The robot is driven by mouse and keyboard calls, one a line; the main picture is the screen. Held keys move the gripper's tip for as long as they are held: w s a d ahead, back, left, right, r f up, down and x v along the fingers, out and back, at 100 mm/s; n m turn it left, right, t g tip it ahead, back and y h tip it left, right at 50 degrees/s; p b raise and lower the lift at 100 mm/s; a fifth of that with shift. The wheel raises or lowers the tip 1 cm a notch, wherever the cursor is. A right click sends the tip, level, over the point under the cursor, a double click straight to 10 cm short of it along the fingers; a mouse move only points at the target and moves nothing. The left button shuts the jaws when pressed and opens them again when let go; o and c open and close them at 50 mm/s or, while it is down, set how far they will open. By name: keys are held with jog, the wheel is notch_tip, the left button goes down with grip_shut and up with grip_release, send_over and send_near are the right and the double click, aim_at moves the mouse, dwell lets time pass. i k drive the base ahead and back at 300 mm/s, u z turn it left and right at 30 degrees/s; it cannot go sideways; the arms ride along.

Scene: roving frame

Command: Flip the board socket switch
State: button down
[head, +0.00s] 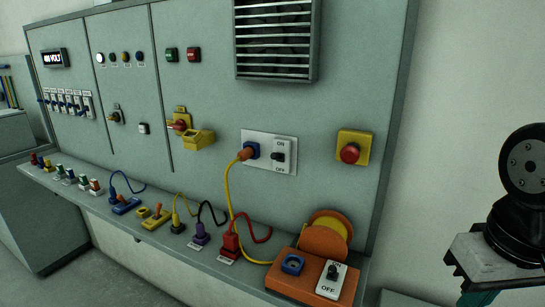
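The board socket is a white plate (287,168) on the upright grey-green panel, right of centre in the head view. Its switch (278,156) is a small dark lever between the printed words ON and OFF. I cannot tell which way the lever is set. An orange plug (244,154) with a yellow cable sits in the blue socket (252,150) just left of the switch. My arm shows as dark links at the right edge, well apart from the board.
An orange cable reel (323,238) with its own ON/OFF switch (332,271) stands on the ledge below. A red button on a yellow box (354,147) is right of the socket. Several coloured plugs and cables line the ledge. The space before the socket looks clear.

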aim_at(274, 156)
jog(key=u, duration=0.05)
jog(key=k, duration=0.5)
jog(key=u, duration=1.1)
jog(key=i, duration=0.6)
jog(key=z, duration=0.85)
